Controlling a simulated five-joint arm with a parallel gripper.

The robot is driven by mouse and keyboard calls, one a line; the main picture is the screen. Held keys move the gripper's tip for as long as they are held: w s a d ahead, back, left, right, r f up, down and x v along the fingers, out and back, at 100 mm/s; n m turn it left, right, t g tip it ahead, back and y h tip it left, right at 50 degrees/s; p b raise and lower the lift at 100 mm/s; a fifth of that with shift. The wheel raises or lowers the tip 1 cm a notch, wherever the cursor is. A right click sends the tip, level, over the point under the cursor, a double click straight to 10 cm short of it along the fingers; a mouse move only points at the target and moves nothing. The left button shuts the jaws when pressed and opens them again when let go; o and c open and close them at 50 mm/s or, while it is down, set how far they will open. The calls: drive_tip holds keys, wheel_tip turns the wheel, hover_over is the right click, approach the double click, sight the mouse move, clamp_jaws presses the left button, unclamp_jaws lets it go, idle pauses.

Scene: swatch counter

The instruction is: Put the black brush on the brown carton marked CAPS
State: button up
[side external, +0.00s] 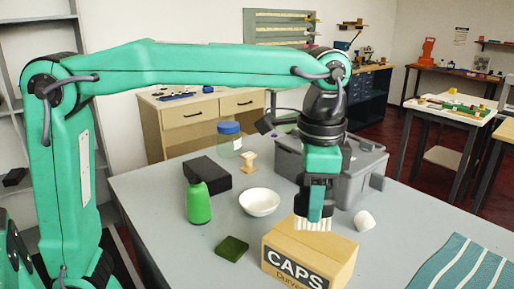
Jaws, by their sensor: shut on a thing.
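The brown carton marked CAPS (310,258) stands near the front middle of the grey counter, its printed face toward the camera. My gripper (316,208) points straight down over the carton's top. It is shut on the black brush (329,200), whose dark body shows beside the green finger. The brush's pale bristles (313,225) point down at the carton's top, toward its back edge. I cannot tell whether the bristles touch the carton. Much of the brush is hidden by my gripper.
A white bowl (259,203), green bottle (198,204), black block (207,172) and dark green block (232,249) are left of the carton. A white cup (364,221) is close on its right. A grey bin (350,181) stands behind; a striped cloth (464,266) lies right.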

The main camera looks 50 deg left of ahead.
drive_tip(key=shift+w+a+f, duration=0.4)
drive_tip(key=shift+w, duration=0.2)
drive_tip(key=shift+f, duration=0.1)
drive_tip(key=shift+f, duration=1.9)
drive_tip(key=shift+f, duration=0.15)
drive_tip(key=o, duration=1)
drive_tip(key=shift+c, duration=0.2)
drive_tip(key=shift+r, duration=6.15)
